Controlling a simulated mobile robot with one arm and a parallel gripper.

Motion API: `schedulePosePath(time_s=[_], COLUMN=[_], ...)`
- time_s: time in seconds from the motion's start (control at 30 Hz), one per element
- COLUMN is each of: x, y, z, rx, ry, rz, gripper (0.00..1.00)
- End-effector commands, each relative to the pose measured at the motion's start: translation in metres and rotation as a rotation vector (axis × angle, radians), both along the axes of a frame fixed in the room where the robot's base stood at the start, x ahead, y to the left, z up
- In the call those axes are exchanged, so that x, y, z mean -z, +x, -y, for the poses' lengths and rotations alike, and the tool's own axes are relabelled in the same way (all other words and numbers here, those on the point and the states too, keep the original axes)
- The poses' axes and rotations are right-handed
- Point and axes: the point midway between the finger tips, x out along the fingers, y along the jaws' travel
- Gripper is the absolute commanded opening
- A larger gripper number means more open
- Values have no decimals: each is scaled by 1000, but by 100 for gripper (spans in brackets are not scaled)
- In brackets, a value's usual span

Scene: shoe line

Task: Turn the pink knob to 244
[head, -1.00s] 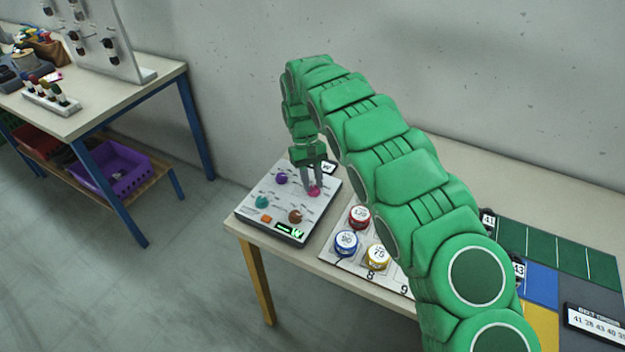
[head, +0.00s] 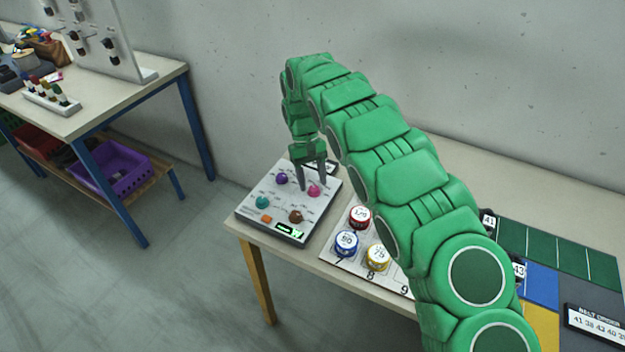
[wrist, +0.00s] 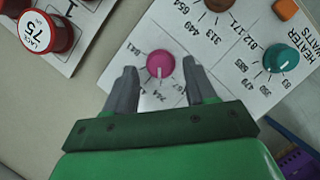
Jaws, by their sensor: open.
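The pink knob (head: 314,190) is on the white control panel (head: 262,190) at the left end of the table. In the wrist view the pink knob (wrist: 160,66) has a white pointer line aimed down toward my gripper. Printed numbers ring it, tilted and partly hidden by the fingers; I cannot read the setting surely. My gripper (head: 311,184) is open over the panel. In the wrist view my gripper (wrist: 160,64) has one finger on each side of the knob, with gaps visible. The panel's small green display (head: 289,231) is too small to read.
Purple (head: 282,178), teal (head: 262,202) and brown (head: 295,216) knobs and an orange button (head: 266,219) share the panel. Red (head: 360,216), blue (head: 346,243) and yellow (head: 377,256) lidded tins stand just right of it. A wall rises behind the table.

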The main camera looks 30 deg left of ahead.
Motion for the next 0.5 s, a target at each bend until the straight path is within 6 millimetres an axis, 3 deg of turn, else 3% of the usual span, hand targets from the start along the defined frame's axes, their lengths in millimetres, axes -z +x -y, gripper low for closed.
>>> schedulePosePath(time_s=[0.5], x=[-41], y=[11], z=[-13], rx=[-1], ry=[1], rz=[0], gripper=[55])
